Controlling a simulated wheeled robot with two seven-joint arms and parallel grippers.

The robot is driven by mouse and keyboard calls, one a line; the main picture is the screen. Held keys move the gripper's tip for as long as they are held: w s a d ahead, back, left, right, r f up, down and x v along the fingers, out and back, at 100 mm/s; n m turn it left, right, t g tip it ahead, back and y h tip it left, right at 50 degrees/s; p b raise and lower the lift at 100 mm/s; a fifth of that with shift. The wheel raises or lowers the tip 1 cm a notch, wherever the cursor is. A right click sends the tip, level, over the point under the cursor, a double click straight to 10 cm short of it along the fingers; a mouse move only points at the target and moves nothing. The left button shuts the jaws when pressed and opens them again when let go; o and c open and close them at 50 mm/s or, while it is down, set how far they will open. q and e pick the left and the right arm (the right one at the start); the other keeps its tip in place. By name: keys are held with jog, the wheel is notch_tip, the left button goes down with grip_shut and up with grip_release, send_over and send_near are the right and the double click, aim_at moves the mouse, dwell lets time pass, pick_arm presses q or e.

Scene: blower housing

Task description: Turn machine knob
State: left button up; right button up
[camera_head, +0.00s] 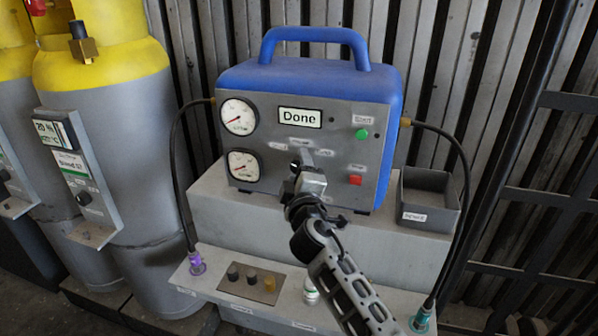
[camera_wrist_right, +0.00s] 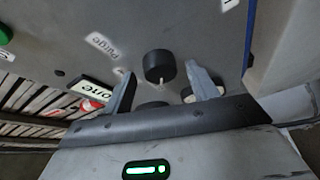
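The machine (camera_head: 340,85) is a blue box with a handle and a grey front panel. Its display (camera_head: 300,118) reads "Done". The black round knob (camera_wrist_right: 160,67) shows in the right wrist view, with a small pale pointer mark at its lower edge and a "Purge" label beside it. My right gripper (camera_head: 309,168) is at the lower middle of the panel and hides most of the knob in the head view. In the right wrist view its two fingers are apart, one on each side of the knob, with visible gaps. My left gripper is not in view.
The panel has two gauges (camera_head: 238,116), a green button (camera_head: 362,134) and a red button (camera_head: 355,180). A grey open bin (camera_head: 428,198) stands to the right. Hoses run down both sides to the lower shelf (camera_head: 235,290). Grey-yellow cylinders (camera_head: 120,150) stand at left.

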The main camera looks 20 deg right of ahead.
jog(key=v, duration=1.2)
jog(key=shift+b, duration=0.35)
jog(key=s+a+f+m+g+y, duration=0.1)
jog(key=s+f+m+g+y, duration=0.2)
jog(key=s+f, duration=0.7)
jog(key=s+a+f+m+g+y, duration=0.1)
jog(key=s+f+m+g+y, duration=0.2)
jog(key=s+f+m, duration=0.3)
jog(key=s+f+g, duration=0.1)
jog(key=s+f, duration=0.3)
jog(key=f, duration=0.1)
jog(key=shift+s+a+m+g+y, duration=0.25)
jog(key=shift+s+m+g+y, duration=0.05)
jog(key=shift+s+m+y, duration=0.1)
